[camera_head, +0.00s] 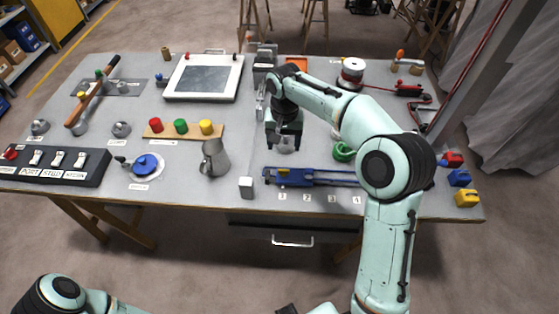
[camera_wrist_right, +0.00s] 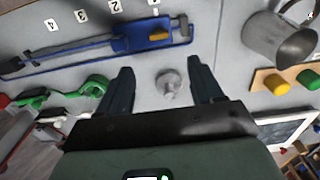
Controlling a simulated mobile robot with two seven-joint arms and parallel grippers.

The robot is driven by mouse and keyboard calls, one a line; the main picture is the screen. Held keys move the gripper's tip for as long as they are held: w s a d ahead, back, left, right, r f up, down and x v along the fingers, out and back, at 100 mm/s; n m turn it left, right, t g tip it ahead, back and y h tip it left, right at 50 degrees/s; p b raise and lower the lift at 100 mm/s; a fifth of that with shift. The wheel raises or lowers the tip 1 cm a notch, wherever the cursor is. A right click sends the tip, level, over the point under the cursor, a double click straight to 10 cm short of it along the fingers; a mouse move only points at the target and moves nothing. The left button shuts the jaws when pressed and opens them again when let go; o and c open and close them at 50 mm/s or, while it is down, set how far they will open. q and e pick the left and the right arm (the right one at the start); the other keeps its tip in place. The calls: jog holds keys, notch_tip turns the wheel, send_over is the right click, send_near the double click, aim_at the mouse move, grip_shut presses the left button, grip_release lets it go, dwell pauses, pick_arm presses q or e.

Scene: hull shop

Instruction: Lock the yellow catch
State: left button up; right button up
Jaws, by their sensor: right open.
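A blue slide carriage (camera_head: 300,178) sits on a blue rail at the front middle of the table. A small yellow catch (camera_head: 283,172) is on its left end; it also shows in the right wrist view (camera_wrist_right: 158,35), lying along the carriage. My right gripper (camera_head: 285,146) is open and points down behind the carriage, apart from it. In the right wrist view its two fingers (camera_wrist_right: 163,85) are spread, with a grey metal knob (camera_wrist_right: 169,83) seen between them. Only part of my left arm shows at the lower left; its gripper is out of view.
A metal jug (camera_head: 215,158) and a white block (camera_head: 246,187) stand left of the carriage. A green ring-shaped part (camera_head: 343,151) is behind the rail. Red, blue and yellow blocks (camera_head: 467,198) stand at the right edge. Number labels line the front.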

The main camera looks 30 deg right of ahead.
aim_at(284, 170)
notch_tip(284, 170, down, 12)
jog(key=shift+s+f+b, duration=0.1)
jog(key=shift+f+b, duration=0.15)
jog(key=shift+b, duration=0.25)
jog(key=c, duration=1.1)
